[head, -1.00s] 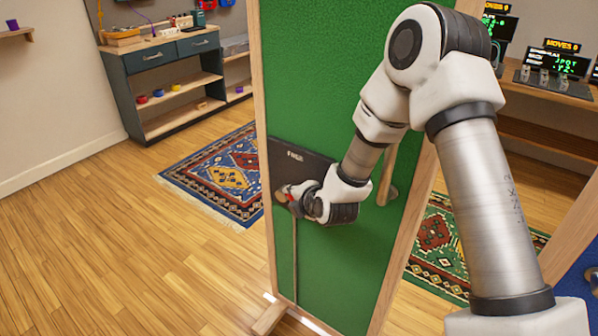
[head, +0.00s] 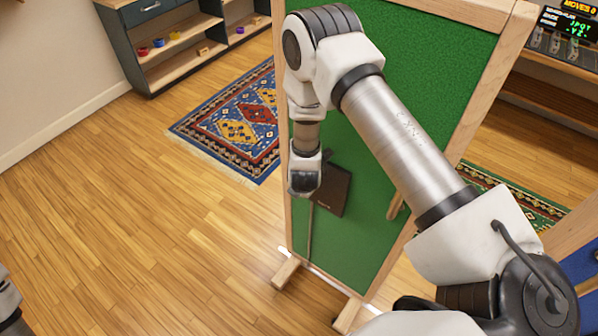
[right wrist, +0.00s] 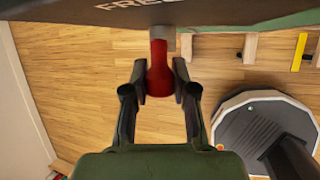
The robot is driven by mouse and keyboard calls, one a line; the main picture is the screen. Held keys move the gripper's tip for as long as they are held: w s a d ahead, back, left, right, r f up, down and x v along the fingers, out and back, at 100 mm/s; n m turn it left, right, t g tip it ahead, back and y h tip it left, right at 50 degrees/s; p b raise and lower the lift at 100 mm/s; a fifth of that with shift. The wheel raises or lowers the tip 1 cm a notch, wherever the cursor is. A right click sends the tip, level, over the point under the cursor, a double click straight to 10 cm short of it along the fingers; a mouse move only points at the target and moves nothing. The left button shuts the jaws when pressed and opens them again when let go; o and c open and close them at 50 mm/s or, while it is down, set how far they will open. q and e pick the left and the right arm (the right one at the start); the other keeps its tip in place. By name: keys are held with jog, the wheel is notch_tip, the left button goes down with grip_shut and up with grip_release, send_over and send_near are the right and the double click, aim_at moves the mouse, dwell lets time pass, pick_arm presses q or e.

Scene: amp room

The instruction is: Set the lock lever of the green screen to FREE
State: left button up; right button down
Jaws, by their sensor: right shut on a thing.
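The green screen (head: 345,255) stands upright in its wooden frame in the head view. A dark lock plate (head: 331,191) is on its face; the wrist view shows the same plate (right wrist: 220,10) with the word FREE at the top. The lever's red knob (right wrist: 159,72) hangs below the plate on a short grey shaft (right wrist: 158,33). My right gripper (right wrist: 160,92) has one finger on each side of the red knob and is shut on it. In the head view my right wrist hides the knob and fingers. My left gripper is out of view.
The screen's wooden feet (head: 287,272) stick out over the floor. A patterned blue rug (head: 240,125) and a shelf unit (head: 180,45) lie beyond at the left. A console (head: 562,50) stands at the back right. The wood floor at left is clear.

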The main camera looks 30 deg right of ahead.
dwell(0.4)
jog(key=c, duration=0.9)
grip_release()
jog(key=shift+c, duration=0.2)
jog(key=shift+o, duration=0.2)
jog(key=shift+f, duration=0.1)
jog(key=v, duration=1.2)
jog(key=shift+w, duration=0.1)
